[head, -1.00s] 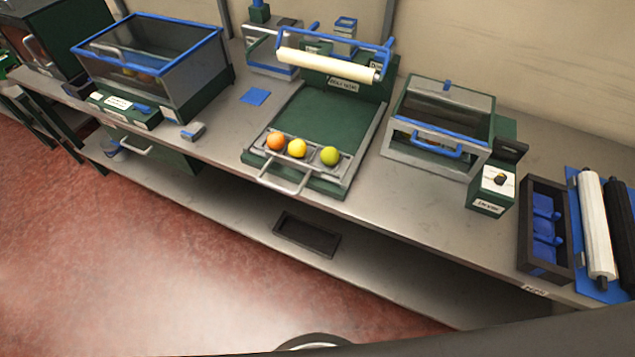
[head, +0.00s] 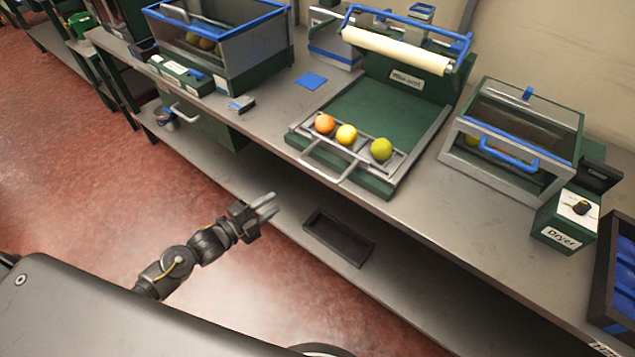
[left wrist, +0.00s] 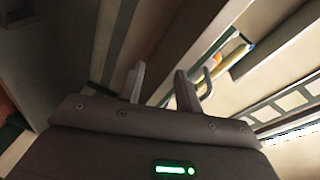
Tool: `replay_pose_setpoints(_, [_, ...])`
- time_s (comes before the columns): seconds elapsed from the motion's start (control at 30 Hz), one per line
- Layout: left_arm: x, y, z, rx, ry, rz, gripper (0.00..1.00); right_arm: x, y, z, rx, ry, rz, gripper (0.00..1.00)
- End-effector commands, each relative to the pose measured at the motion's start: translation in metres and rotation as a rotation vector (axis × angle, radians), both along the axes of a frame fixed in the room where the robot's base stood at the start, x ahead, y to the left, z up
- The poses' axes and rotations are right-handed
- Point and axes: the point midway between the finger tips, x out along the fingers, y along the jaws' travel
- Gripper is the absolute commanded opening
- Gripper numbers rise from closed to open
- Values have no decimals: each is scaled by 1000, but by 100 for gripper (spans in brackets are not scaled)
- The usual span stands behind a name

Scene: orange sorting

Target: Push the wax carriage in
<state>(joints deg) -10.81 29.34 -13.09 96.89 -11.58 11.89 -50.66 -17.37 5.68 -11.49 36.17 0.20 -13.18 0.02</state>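The wax carriage shows as a grey slotted tray with a bar handle (head: 323,168) at the front of the green wax-coat station (head: 375,107). It carries an orange fruit (head: 324,124), a yellow fruit (head: 346,135) and a yellow-green fruit (head: 381,149) in a row. A cream roller (head: 395,49) on a blue frame is above the back of the station. My left gripper (head: 266,203) is open and empty, in front of and below the bench top, left of the handle. Its two fingers (left wrist: 160,85) stand apart in the left wrist view. My right gripper is not in view.
A blue-rimmed glass bin (head: 250,50) stands left on the bench. A dryer box with a blue handle (head: 500,148) and its control box (head: 566,222) stand right. A dark tray (head: 339,238) lies on the lower shelf. The bench's front edge lies between my left gripper and the station.

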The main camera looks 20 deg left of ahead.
Motion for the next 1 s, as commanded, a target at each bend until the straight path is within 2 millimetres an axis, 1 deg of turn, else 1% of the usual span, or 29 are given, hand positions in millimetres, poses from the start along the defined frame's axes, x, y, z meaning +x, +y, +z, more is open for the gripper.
replay_pose_setpoints(0.03, [0,-12,25,40,-112,-66,34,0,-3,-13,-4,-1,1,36])
replay_pose_setpoints(0.1, [-6,-26,60,84,-241,-135,34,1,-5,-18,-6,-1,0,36])
replay_pose_setpoints(0.2, [-15,-40,92,123,-362,-198,34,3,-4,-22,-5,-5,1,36])
replay_pose_setpoints(0.27, [-19,-44,103,135,-401,-217,34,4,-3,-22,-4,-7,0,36])
replay_pose_setpoints(0.33, [-20,-47,108,143,-423,-227,34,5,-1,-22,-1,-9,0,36])
replay_pose_setpoints(0.43, [-20,-48,111,144,-428,-228,34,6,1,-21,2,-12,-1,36])
replay_pose_setpoints(0.57, [-13,-54,113,142,-429,-225,34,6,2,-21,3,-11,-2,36])
replay_pose_setpoints(1.0, [41,-106,125,141,-427,-224,34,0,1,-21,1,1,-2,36])
